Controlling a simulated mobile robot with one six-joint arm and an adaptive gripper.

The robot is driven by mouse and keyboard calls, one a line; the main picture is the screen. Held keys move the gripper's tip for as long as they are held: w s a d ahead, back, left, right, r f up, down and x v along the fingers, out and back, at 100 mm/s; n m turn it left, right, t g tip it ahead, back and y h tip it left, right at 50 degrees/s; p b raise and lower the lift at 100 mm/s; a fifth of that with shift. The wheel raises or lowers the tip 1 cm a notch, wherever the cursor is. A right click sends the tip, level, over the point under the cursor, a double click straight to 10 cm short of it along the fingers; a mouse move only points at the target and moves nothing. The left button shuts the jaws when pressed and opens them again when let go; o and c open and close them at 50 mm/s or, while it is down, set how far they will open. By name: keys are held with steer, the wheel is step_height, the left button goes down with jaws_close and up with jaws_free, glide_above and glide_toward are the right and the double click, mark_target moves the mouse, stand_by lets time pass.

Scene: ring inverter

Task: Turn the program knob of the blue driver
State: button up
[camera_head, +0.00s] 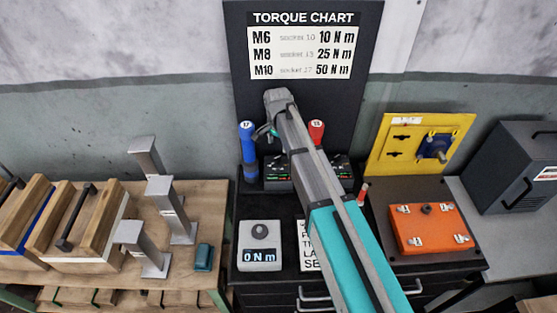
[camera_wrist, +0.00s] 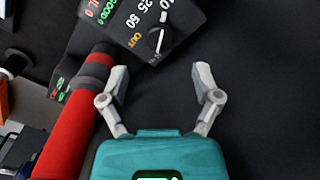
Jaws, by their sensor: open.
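The blue driver (camera_head: 247,145), marked 17, stands upright left of my arm. Next to it is a dark control box (camera_head: 278,172) with green readouts, partly behind my arm. In the wrist view a dark box (camera_wrist: 118,28) at the top carries a black program knob (camera_wrist: 160,39) with a white pointer and marks 10, 25, 50 and OUT; it seems to be the blue driver's box. My gripper (camera_wrist: 162,78) is open and empty, its fingertips apart from the knob and below it in that view. In the head view my gripper (camera_head: 267,132) is mostly hidden by my arm.
The red driver (camera_head: 316,132) stands close by and runs along the left of the wrist view (camera_wrist: 72,125). A second control box (camera_head: 338,168) sits at its base. A grey meter (camera_head: 260,246) reads 0 Nm. An orange block (camera_head: 430,228) lies right, below a yellow panel (camera_head: 400,130).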

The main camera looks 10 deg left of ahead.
mark_target(278, 157)
steer(key=shift+f+b, duration=2.6)
steer(key=shift+f, duration=0.25)
jaws_close()
